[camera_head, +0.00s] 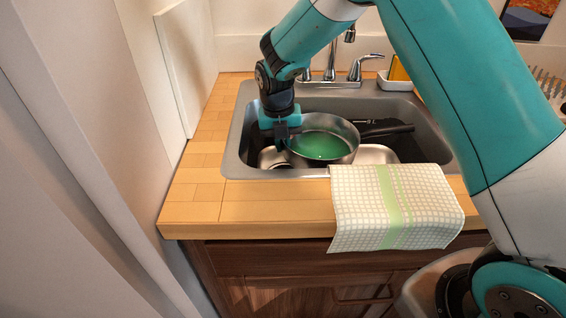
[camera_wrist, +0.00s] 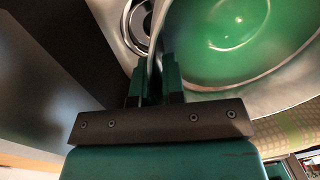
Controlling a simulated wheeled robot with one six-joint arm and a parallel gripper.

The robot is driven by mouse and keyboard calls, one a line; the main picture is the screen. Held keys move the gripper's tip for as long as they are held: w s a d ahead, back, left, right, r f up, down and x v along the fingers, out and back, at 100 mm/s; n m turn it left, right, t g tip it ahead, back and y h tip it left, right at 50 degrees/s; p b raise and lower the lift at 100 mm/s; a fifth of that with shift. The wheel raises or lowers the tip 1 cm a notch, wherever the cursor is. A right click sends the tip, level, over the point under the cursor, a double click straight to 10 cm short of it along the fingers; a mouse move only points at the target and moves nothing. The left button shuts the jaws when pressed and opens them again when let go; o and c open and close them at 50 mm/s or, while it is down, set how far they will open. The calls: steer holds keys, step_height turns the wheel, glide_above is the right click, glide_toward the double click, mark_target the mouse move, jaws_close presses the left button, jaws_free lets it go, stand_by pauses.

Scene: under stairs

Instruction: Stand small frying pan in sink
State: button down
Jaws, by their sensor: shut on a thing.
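The small frying pan (camera_head: 324,137) has a silver outside, a green inside and a black handle pointing right in the head view. It is in the sink opening, roughly level, with its rim near the counter's height. My gripper (camera_head: 283,140) is at the pan's left side, pointing down. In the wrist view, my gripper (camera_wrist: 157,82) is shut on the pan's rim, with the pan's green inside (camera_wrist: 215,40) to the right. The grey metal sink (camera_head: 236,140) lies around and below the pan. Whether the pan touches the sink floor is hidden.
A checked towel (camera_head: 392,205) hangs over the counter's front edge. The faucet (camera_head: 331,65) stands behind the sink. A dark object lies in the sink behind the pan. The wooden counter (camera_head: 205,170) at left is clear.

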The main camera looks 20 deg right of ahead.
steer(key=shift+f, duration=3.25)
steer(key=shift+f, duration=0.15)
steer(key=c, duration=1.2)
jaws_free()
